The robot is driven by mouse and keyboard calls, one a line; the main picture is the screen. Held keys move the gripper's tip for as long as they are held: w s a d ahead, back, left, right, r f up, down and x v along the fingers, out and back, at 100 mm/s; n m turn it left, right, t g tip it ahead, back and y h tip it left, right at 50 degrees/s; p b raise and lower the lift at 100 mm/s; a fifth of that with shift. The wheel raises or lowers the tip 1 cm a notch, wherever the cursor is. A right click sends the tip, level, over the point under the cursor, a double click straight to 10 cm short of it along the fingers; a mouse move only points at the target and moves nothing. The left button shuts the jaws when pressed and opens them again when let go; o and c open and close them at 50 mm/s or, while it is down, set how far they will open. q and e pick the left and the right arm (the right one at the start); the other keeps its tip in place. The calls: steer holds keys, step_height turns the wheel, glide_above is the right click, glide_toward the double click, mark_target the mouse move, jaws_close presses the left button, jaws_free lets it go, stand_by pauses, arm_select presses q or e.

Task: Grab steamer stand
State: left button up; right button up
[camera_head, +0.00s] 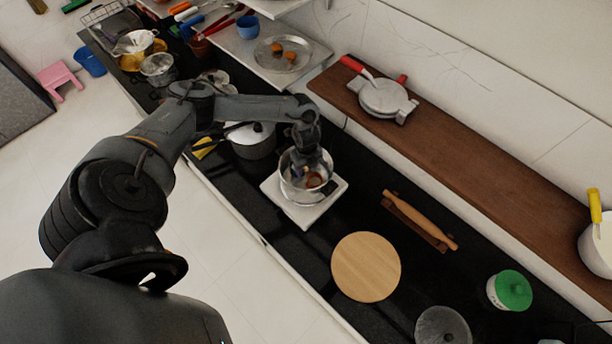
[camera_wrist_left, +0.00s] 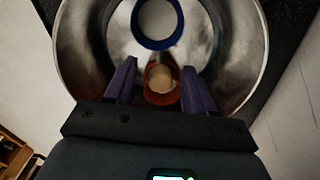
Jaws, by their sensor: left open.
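A shiny metal bowl (camera_head: 290,186) stands on a white square plate (camera_head: 331,203) on the black counter. My left gripper (camera_head: 303,171) reaches down into the bowl from above. In the left wrist view the bowl (camera_wrist_left: 232,65) surrounds the purple fingers (camera_wrist_left: 160,66), which are open. An orange-red cup-like thing (camera_wrist_left: 152,93) with a pale round inside lies between the fingers, and a blue ring (camera_wrist_left: 157,47) is just beyond. I cannot tell for sure which is the steamer stand, nor whether a finger touches anything. My right gripper is out of view.
A lidded pot (camera_head: 252,142) stands close left of the bowl. A round wooden board (camera_head: 366,267), a rolling pin (camera_head: 421,220) and a green-lidded jar (camera_head: 510,291) lie to the right. A raised brown shelf (camera_head: 460,150) runs behind. Bare counter lies between bowl and rolling pin.

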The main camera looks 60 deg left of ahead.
arm_select(q)
steer(key=shift+f, duration=0.2)
jaws_close()
steer(key=shift+r, duration=0.1)
stand_by(0.4)
steer(key=shift+r, duration=0.15)
step_height(320, 180, up, 9)
steer(key=shift+r+b, duration=0.2)
steer(key=shift+b, duration=0.1)
step_height(320, 180, up, 9)
steer(key=p, duration=0.8)
steer(key=shift+f, duration=0.2)
